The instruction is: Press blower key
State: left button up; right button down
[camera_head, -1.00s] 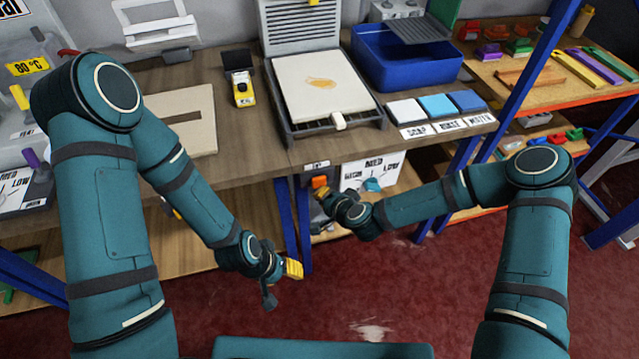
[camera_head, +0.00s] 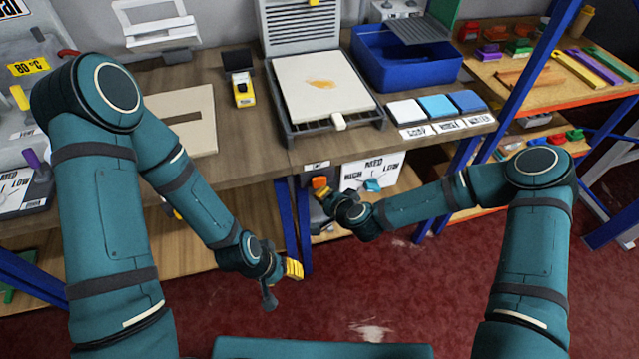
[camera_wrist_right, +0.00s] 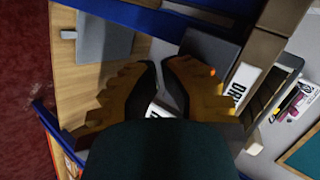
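A small orange key (camera_head: 320,182) shows at the front of the bench, under a small white label (camera_head: 317,166); it appears to be the blower key. My right gripper (camera_head: 323,194) is right at it, just below it in the head view; whether they touch cannot be told. In the right wrist view my right gripper (camera_wrist_right: 160,75) has yellow-orange stepped fingers with dark pads, a narrow gap between them, and nothing held. A bit of orange shows by its right finger. My left gripper (camera_head: 292,269), yellow-fingered, hangs in front of the bench, away from the key; its opening is unclear.
Right of the key is a white dial panel (camera_head: 372,172) with a cyan knob (camera_head: 372,185). A blue bench leg (camera_head: 305,230) stands near both grippers. Above are a press with a pale plate (camera_head: 322,90), a blue bin (camera_head: 405,62) and coloured pads (camera_head: 437,105). Open red floor lies in front.

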jog(key=shift+w, duration=0.2)
jog(key=shift+w+a, duration=0.15)
jog(key=shift+w, duration=0.05)
jog(key=shift+w+a+b, duration=0.15)
jog(key=shift+w+b, duration=0.15)
jog(key=shift+w, duration=0.2)
dwell(1.0)
jog(key=shift+s, duration=0.15)
jog(key=shift+s+d, duration=0.3)
jog(key=shift+s, duration=0.45)
jog(key=shift+s+d, duration=0.25)
jog(key=shift+s, duration=0.55)
jog(key=shift+s+d, duration=0.3)
jog(key=shift+s, duration=0.5)
jog(key=shift+s+d, duration=0.25)
jog(key=shift+s, duration=0.55)
